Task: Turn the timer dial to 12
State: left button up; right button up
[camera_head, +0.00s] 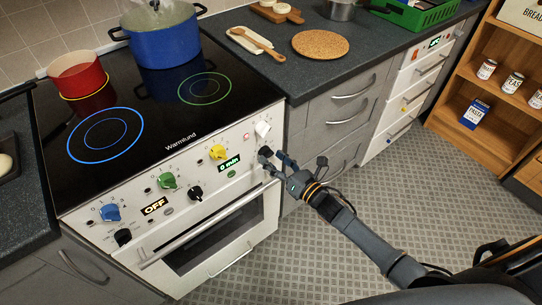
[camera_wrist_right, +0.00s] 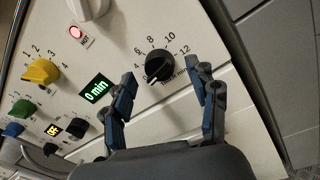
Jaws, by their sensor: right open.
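The timer dial is a round black knob on the white stove front (camera_head: 265,152), beside the green display (camera_head: 229,163) reading "0 min". In the right wrist view the dial (camera_wrist_right: 158,66) has numbers 4 to 12 around its upper side, with 12 at upper right. Its pale mark sits at the lower left, away from the 12. My right gripper (camera_head: 273,158) is open in front of the dial. In the right wrist view its two fingertips (camera_wrist_right: 166,74) stand apart, with the dial showing between and beyond them. I see no contact. My left gripper is out of view.
A white knob (camera_head: 262,129) sits just above the dial, and a yellow knob (camera_head: 218,152) to its left. The oven door handle (camera_head: 205,225) sticks out below. A blue pot (camera_head: 163,32) and red pot (camera_head: 77,74) stand on the hob. The floor at right is clear.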

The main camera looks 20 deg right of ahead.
jog(key=shift+x, duration=0.9)
jog(key=shift+c, duration=0.3)
jog(key=c, duration=1.1)
